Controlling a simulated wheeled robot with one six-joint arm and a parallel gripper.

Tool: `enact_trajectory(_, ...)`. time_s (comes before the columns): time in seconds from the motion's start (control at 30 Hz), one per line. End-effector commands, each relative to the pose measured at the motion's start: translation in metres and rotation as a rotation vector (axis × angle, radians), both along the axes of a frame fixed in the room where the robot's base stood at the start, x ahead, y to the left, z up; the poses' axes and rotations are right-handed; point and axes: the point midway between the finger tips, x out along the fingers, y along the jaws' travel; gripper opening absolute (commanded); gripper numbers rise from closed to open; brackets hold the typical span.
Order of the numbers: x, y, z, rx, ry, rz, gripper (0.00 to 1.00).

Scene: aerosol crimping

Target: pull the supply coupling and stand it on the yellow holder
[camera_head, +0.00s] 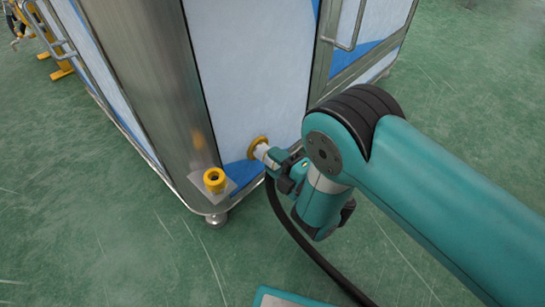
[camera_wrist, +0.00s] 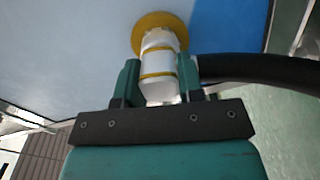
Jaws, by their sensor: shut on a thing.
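The supply coupling (camera_wrist: 159,68) is a pale metal cylinder with yellow rings and a black hose on its side. In the wrist view its far end meets a yellow flange (camera_wrist: 160,25) on the panel. In the head view the coupling (camera_head: 261,151) sits at the yellow flange (camera_head: 257,142), low on the machine. My gripper (camera_wrist: 160,78) is shut on the coupling, one finger on each side; it also shows in the head view (camera_head: 275,160). The yellow holder (camera_head: 215,179) is a ring on a small plate at the machine's corner, left of the coupling, and looks empty.
The black hose (camera_head: 289,222) hangs from the coupling and curves down to the right across the floor. The machine's steel corner post (camera_head: 150,80) rises behind the holder.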

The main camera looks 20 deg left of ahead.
Motion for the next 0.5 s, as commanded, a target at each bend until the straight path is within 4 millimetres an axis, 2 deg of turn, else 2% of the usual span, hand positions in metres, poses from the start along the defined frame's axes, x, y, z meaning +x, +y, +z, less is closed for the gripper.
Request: enact_trajectory(0.5, -0.008, -0.016, 0.0, -0.004, 0.002, 0.003, 0.0)
